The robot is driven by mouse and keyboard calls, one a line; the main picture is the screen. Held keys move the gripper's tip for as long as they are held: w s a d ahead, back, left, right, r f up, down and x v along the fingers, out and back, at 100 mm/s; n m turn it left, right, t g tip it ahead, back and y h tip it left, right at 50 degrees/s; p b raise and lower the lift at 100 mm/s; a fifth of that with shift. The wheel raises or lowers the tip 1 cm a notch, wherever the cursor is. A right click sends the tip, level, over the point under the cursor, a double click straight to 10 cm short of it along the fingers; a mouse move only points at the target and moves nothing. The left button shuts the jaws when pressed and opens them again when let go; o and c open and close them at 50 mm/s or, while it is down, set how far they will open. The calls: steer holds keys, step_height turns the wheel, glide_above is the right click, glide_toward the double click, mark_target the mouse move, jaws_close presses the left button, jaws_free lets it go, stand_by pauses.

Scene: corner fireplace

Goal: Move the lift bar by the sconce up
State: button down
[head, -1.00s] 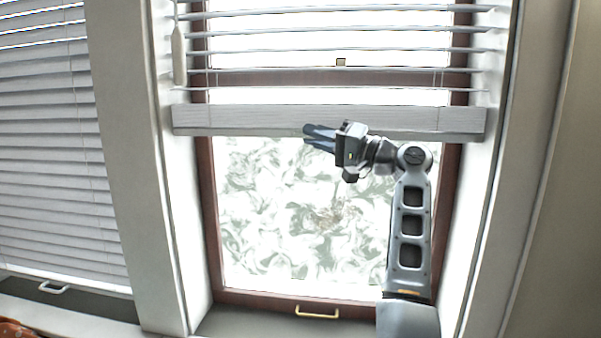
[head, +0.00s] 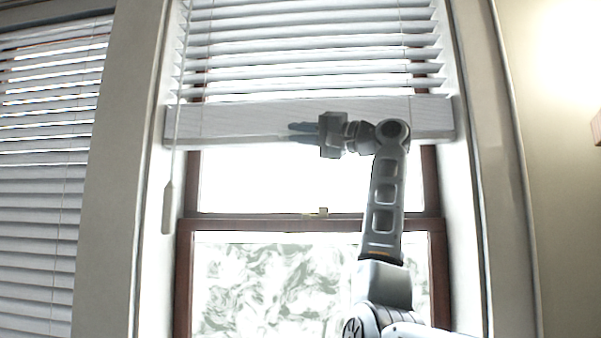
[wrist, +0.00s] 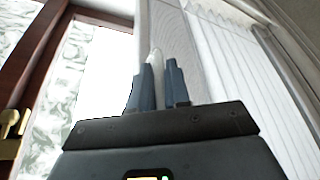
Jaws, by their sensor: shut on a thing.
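The lift bar (head: 240,120) is the wide, pale, level rail under the blind slats of the middle window in the head view. It hangs clearly above the window's middle crosspiece. My gripper (head: 300,129) is at the bar's lower edge, near its middle, with its fingers pointing left. In the wrist view the dark fingers (wrist: 161,85) are shut on a thin pale edge between them, and the bar's ribbed face (wrist: 185,45) rises just beyond. The fingers partly hide the gripped edge.
A second blind (head: 45,170) hangs at the left, largely lowered. A wand (head: 168,205) hangs by the left frame. A brass latch (head: 322,211) sits on the crosspiece. A lit wall and a small brownish object (head: 597,128) are at the right edge.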

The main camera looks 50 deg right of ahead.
mark_target(302, 108)
steer(key=shift+r, duration=3.15)
steer(key=c, duration=1.2)
jaws_free()
steer(key=shift+c, duration=0.2)
steer(key=shift+o, duration=0.4)
steer(key=shift+f, duration=0.1)
steer(key=shift+s+f, duration=0.1)
steer(key=shift+s, duration=0.05)
steer(key=b+v, duration=0.2)
steer(key=v, duration=0.5)
steer(key=shift+s+b, duration=0.2)
steer(key=shift+b, duration=0.15)
steer(key=shift+d, duration=0.15)
